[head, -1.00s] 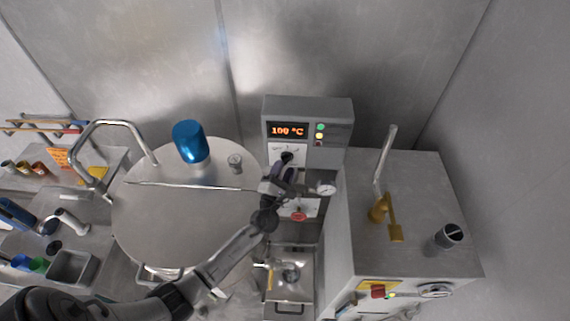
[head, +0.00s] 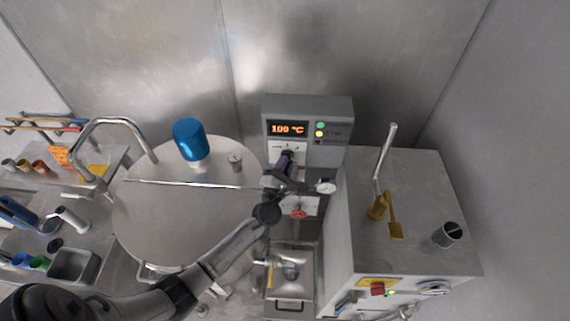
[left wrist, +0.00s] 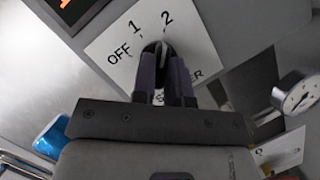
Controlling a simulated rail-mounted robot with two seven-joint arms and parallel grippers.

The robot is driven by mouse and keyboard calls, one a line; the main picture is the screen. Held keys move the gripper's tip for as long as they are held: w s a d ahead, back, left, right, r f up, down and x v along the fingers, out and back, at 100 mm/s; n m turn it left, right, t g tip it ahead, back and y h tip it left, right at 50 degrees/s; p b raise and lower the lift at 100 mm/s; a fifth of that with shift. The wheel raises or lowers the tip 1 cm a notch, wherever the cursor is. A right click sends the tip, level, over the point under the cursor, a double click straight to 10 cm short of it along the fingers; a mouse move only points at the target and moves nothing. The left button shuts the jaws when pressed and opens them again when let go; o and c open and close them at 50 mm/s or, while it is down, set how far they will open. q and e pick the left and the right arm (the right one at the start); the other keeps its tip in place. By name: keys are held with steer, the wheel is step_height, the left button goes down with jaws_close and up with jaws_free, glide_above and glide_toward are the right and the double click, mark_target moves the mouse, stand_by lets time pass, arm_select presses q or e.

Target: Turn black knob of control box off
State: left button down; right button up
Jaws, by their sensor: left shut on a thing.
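The grey control box (head: 333,132) stands against the back wall, with a lit display reading 100 °C. Its white label plate (left wrist: 117,32) carries the marks OFF, 1 and 2 and a partly hidden word. The black knob (left wrist: 153,48) sits on this plate, mostly covered by my left gripper (left wrist: 163,62). In the left wrist view, the two fingers are shut on the knob, one on each side. In the head view, my left gripper (head: 287,160) covers the knob. I cannot tell which mark the knob points to. My right gripper is not in view.
A dial gauge (head: 326,188) and a red valve handle (head: 299,213) are close below and right of the gripper. A large round steel lid (head: 185,220) with a blue container (head: 190,140) is at left. A steel cabinet (head: 415,240) stands at right.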

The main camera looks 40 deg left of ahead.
arm_select(q)
steer(key=n+g+y+b, duration=0.2)
steer(key=n+y+b, duration=0.1)
steer(key=n+b, duration=0.3)
steer(key=n+g+y+b, duration=0.2)
steer(key=n+b, duration=0.4)
steer(key=n, duration=0.4)
steer(key=n+g+y+b, duration=0.3)
steer(key=n+b, duration=0.3)
steer(key=n, duration=0.3)
steer(key=shift+w+d+y, duration=0.25)
steer(key=shift+d+y, duration=0.1)
steer(key=shift+y, duration=0.55)
steer(key=shift+n, duration=0.4)
steer(key=c, duration=1.1)
jaws_free()
steer(key=shift+c, duration=0.2)
steer(key=b+v, duration=0.2)
steer(key=v, duration=1)
steer(key=shift+r, duration=0.2)
